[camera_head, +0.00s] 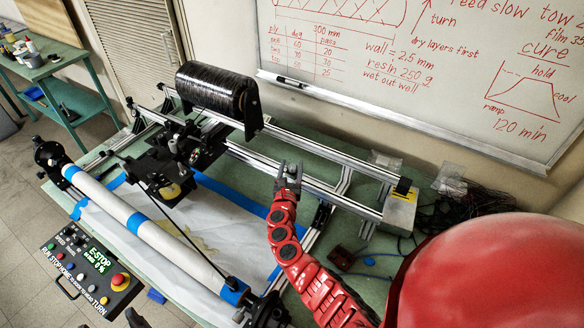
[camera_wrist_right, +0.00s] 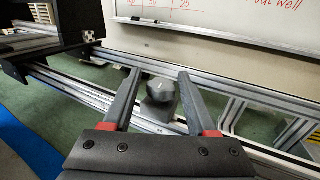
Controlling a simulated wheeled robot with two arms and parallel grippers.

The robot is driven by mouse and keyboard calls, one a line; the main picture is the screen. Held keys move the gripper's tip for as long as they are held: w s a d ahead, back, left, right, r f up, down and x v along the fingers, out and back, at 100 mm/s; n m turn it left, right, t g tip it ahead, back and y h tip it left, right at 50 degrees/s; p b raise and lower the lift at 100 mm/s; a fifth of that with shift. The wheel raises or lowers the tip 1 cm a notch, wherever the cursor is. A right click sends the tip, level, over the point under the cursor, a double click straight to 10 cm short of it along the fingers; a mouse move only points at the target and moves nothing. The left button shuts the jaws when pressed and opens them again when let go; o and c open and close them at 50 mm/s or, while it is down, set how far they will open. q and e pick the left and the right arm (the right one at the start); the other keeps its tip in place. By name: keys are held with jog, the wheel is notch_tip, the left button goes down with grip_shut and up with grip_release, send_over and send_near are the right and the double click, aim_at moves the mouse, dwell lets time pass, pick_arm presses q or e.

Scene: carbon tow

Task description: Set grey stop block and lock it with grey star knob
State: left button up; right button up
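In the right wrist view, the dark grey star knob (camera_wrist_right: 160,89) sits on top of the grey stop block (camera_wrist_right: 158,110), at the silver rail. The knob lies between the two fingers of my right gripper (camera_wrist_right: 158,75), with a gap on each side. The fingers are apart and not shut on it. In the head view, my right gripper (camera_head: 290,168) reaches up to the front rail, and its fingers largely hide the knob and block. I cannot tell whether the block is seated on the rail. My left gripper is not in view.
Silver rails (camera_head: 330,190) run across the green table. A black tow spool (camera_head: 218,90) stands on the carriage at upper left. A white mandrel with blue tape (camera_head: 160,240) lies in front. A control box (camera_head: 95,275) is at lower left. A whiteboard (camera_head: 420,70) stands behind.

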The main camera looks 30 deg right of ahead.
jog(key=shift+o, duration=0.6)
jog(key=shift+s+d, duration=0.1)
jog(key=n+y, duration=0.1)
jog(key=n+t+y+b, duration=0.1)
jog(key=shift+d+f+y, duration=0.2)
jog(key=shift+y, duration=0.1)
jog(key=n+t+y+b, duration=0.1)
jog(key=n+y+b, duration=0.1)
jog(key=y, duration=0.1)
jog(key=shift+d+f+n+t+y+b, duration=0.1)
jog(key=shift+n+t+y+b, duration=0.2)
jog(key=shift+t+y, duration=0.1)
jog(key=shift+r+n+y, duration=0.25)
jog(key=shift+n+y, duration=0.35)
jog(key=shift+y, duration=0.3)
jog(key=shift+r+n+y, duration=0.15)
jog(key=shift+n+y, duration=0.35)
jog(key=shift+y, duration=0.3)
jog(key=shift+n+y, duration=0.4)
jog(key=shift+y, duration=0.2)
